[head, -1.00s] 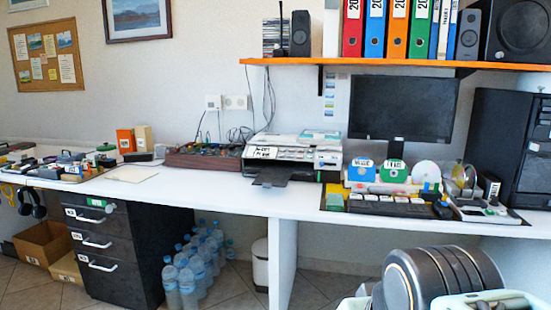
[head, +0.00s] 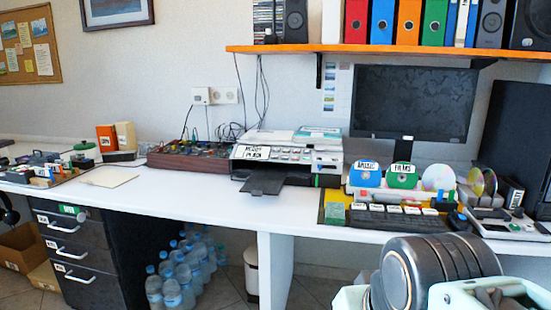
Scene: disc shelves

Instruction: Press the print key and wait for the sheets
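The printer (head: 327,169) stands on the white desk, below the orange shelf and left of the monitor. Its top panel carries several light keys and a white label with dark writing; which key is the print key is too small to tell. Its dark output tray (head: 264,185) sticks out at the front, and I see no sheets on it. Sheets or cards in white and teal lie on top of the printer. My arm shows at the lower right, well in front of the desk; the gripper's fingers cannot be made out.
The white desk (head: 200,208) has a bare stretch left of the printer. At right are a dark keyboard (head: 395,219), disc holders marked MUSIC (head: 367,177) and FILMS (head: 403,178). Bottles (head: 172,292) stand under the desk.

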